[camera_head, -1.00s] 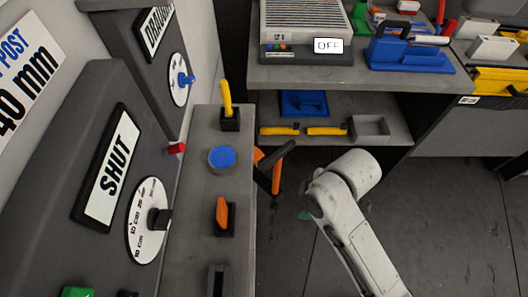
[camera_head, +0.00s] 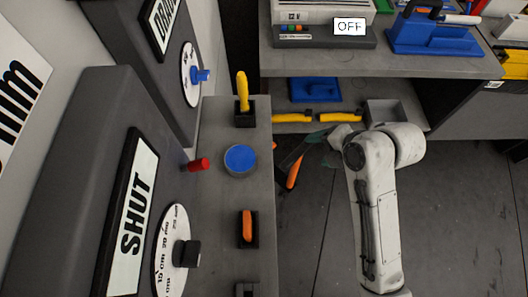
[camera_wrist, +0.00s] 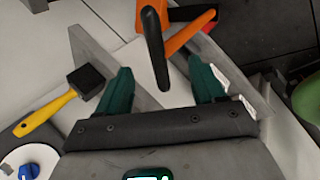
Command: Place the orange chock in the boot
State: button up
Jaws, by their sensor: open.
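An orange piece (camera_head: 247,226) stands upright in a black holder (camera_head: 247,243) on the grey ledge (camera_head: 215,270). Another orange part (camera_head: 294,172) with a black bar (camera_head: 291,155) shows beside the ledge's right side. I cannot tell for certain which is the chock or which thing is the boot. My gripper (camera_head: 318,137) is beside that black bar, right of the ledge. In the wrist view my gripper's teal fingers (camera_wrist: 160,82) are apart, with the black bar (camera_wrist: 154,45) between them in the picture and an orange bar (camera_wrist: 188,36) behind. Contact is not visible.
On the ledge are a blue disc (camera_head: 240,159) and a yellow-handled tool (camera_head: 242,92) in a black block. A SHUT panel with a dial (camera_head: 172,250) stands left. Shelves behind hold yellow tools (camera_head: 321,118) and a grey tray (camera_head: 395,112). Floor right of my arm is clear.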

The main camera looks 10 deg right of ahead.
aim_at(306, 148)
jog(key=shift+x, duration=1)
jog(key=shift+d+p+x, duration=0.15)
jog(key=shift+x, duration=1.25)
jog(key=shift+d+p+x, duration=0.1)
jog(key=shift+p+x, duration=0.05)
jog(key=shift+x, duration=1.2)
jog(key=shift+c, duration=0.3)
grip_shut()
jog(key=shift+w+r, duration=0.15)
jog(key=shift+w, duration=0.05)
